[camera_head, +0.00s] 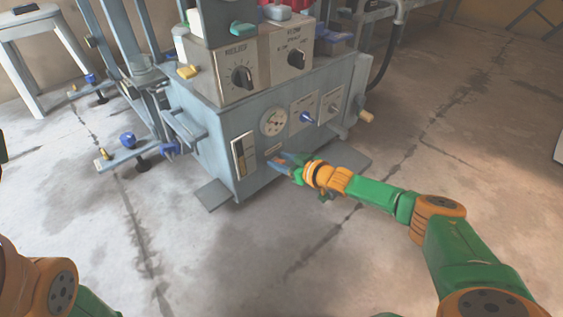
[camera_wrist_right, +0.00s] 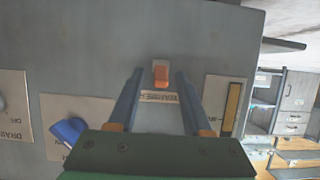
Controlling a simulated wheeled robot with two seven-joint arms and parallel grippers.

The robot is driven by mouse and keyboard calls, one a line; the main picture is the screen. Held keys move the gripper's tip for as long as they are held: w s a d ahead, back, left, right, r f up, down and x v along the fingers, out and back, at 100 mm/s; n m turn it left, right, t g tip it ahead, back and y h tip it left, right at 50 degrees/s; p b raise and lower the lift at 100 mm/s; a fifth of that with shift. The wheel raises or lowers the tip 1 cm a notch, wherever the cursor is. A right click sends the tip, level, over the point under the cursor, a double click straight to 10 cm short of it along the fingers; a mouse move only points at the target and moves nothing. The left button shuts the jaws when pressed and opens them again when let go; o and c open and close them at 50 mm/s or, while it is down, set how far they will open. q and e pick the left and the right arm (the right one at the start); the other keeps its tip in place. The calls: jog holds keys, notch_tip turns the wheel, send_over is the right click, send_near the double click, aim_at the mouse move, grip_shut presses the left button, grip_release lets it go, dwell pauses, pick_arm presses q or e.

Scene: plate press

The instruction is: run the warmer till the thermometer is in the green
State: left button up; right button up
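The warmer switch is a small orange rocker (camera_wrist_right: 161,74) on the grey machine front, above an upside-down label in the right wrist view. My right gripper (camera_wrist_right: 159,72) is open, its two blue fingers on either side of the switch. I cannot tell whether either finger touches it. In the head view this gripper (camera_head: 281,161) is at the lower front panel and hides the switch. A strip gauge that looks like the thermometer (camera_head: 244,155) is left of it; in the wrist view its strip (camera_wrist_right: 233,103) looks yellow in a dark slot. No green shows clearly. My left gripper is out of view.
The machine's grey cabinet (camera_head: 215,142) also bears a round dial (camera_head: 273,121), a blue knob (camera_head: 306,117), a pale knob (camera_head: 333,107) and two black knobs above. A side handle (camera_head: 366,116) sticks out right. The concrete floor (camera_head: 270,255) in front is clear.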

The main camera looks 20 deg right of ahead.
grip_shut()
jog(key=shift+s+f+t+b, duration=0.1)
jog(key=shift+f+t+b, duration=0.35)
jog(key=shift+b, duration=0.3)
jog(key=t+y+b, duration=0.1)
jog(key=t+b, duration=0.1)
jog(key=b, duration=0.1)
jog(key=f+t+y+b, duration=0.1)
jog(key=t+b, duration=0.2)
jog(key=shift+s+d+f, duration=0.15)
jog(key=shift+s, duration=0.05)
jog(key=shift+t, duration=0.35)
